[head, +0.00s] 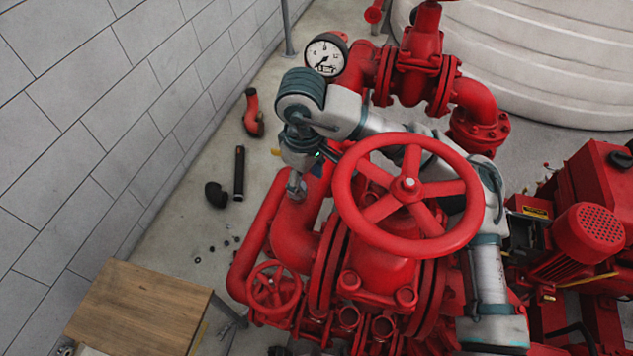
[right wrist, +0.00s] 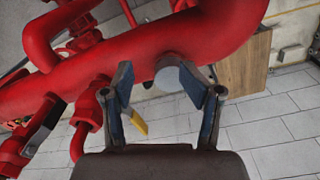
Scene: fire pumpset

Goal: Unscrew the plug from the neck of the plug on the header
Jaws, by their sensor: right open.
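The red header pipe (right wrist: 130,52) crosses the right wrist view; in the head view a red pipe (head: 292,232) runs below my right gripper. A pale grey round end (right wrist: 170,76), which looks like the plug, sits at the pipe's lower side. My right gripper (right wrist: 157,78) is open, with one blue finger on each side of that end. I cannot tell whether the fingers touch it. In the head view the right gripper (head: 297,184) reaches down at the pipe, left of the large handwheel, and its fingertips are hard to make out. The left gripper is not in view.
The large red handwheel (head: 408,193) stands close to my right arm. A pressure gauge (head: 325,56) is behind the wrist. A small handwheel (head: 273,287) and a wooden tabletop (head: 142,308) are lower left. Loose fittings lie on the floor by the wall.

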